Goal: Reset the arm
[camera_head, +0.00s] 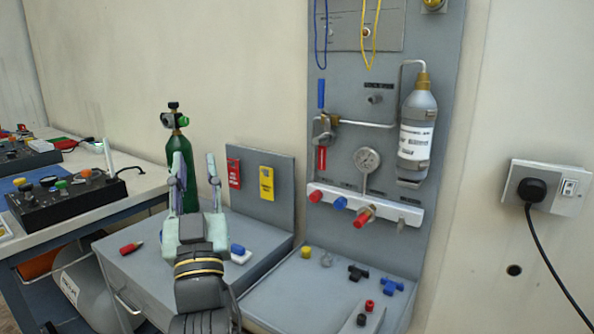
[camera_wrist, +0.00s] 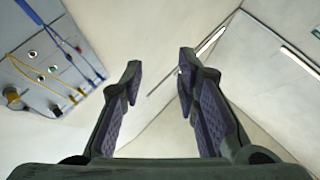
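My gripper (camera_head: 194,168) is raised in front of the grey cabinet in the head view, with its fingers pointing up. The two fingers stand wide apart with nothing between them. In the wrist view my gripper (camera_wrist: 157,72) is also open and empty, facing the wall and ceiling. Part of the cabinet top and part of the green cylinder (camera_head: 180,150) are hidden behind my gripper and arm.
A grey panel (camera_head: 340,90) with a gauge (camera_head: 367,160), a silver bottle (camera_head: 417,125) and valves stands at the right. Small fittings lie on the grey surface (camera_head: 300,290) below. A control box (camera_head: 65,205) sits on the left bench. A wall socket (camera_head: 545,188) is far right.

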